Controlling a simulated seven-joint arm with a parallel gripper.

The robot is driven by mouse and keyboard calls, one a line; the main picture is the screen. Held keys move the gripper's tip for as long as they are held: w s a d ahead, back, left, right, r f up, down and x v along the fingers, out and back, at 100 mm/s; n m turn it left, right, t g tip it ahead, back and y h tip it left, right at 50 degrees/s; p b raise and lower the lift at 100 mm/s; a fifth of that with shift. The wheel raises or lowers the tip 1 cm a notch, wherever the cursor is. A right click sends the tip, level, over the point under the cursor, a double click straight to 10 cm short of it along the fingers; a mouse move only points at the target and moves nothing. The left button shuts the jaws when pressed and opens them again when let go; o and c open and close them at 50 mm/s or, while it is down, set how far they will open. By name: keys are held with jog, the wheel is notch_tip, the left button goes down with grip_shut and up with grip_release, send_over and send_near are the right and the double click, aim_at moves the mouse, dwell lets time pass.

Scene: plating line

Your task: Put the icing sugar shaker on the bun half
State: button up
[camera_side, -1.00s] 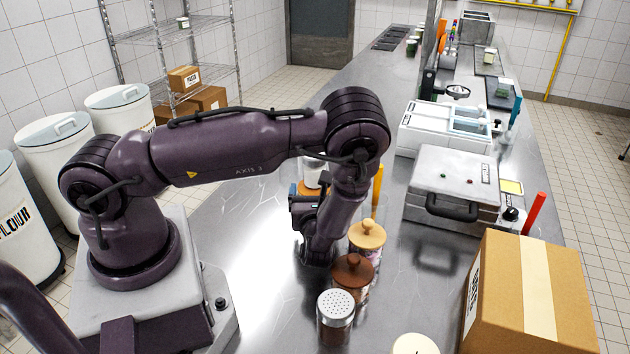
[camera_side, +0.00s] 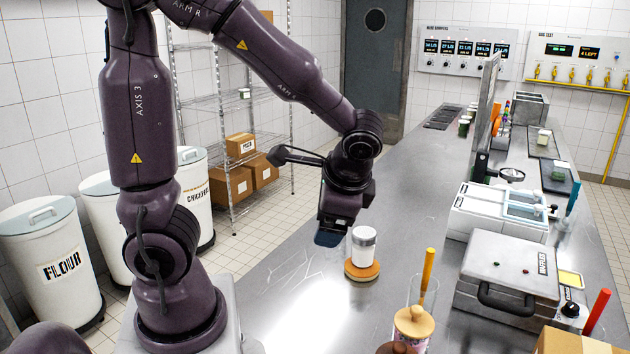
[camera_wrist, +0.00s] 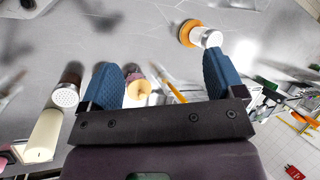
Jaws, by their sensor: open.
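The icing sugar shaker (camera_side: 363,250), a white cylinder with a pale grey top, stands upright on the orange-brown bun half (camera_side: 362,271) on the steel counter. In the wrist view the shaker (camera_wrist: 209,38) and the bun half (camera_wrist: 186,34) show at the upper right, beyond the right finger. My gripper (camera_side: 329,238) is above and to the left of the shaker in the side view, apart from it. In the wrist view the blue fingers of my gripper (camera_wrist: 164,82) are wide apart with nothing held between them.
A jar with a wooden lid (camera_side: 414,322) and a container with an orange-yellow handle (camera_side: 428,272) stand nearer the camera. A perforated-top shaker (camera_wrist: 66,95) with brown contents shows in the wrist view. The waffle maker (camera_side: 508,275) is at right. Counter left of the bun is clear.

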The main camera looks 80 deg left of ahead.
jog(key=s+d+r+n+t+h, duration=0.3)
jog(key=s+d+r+t+h, duration=0.1)
jog(key=r, duration=0.5)
jog(key=d+t+h, duration=0.1)
jog(key=d+t, duration=0.1)
jog(key=d, duration=0.1)
jog(key=shift+s+n+t+h, duration=0.2)
jog(key=shift+n+t+h, duration=0.1)
jog(key=shift+h, duration=0.1)
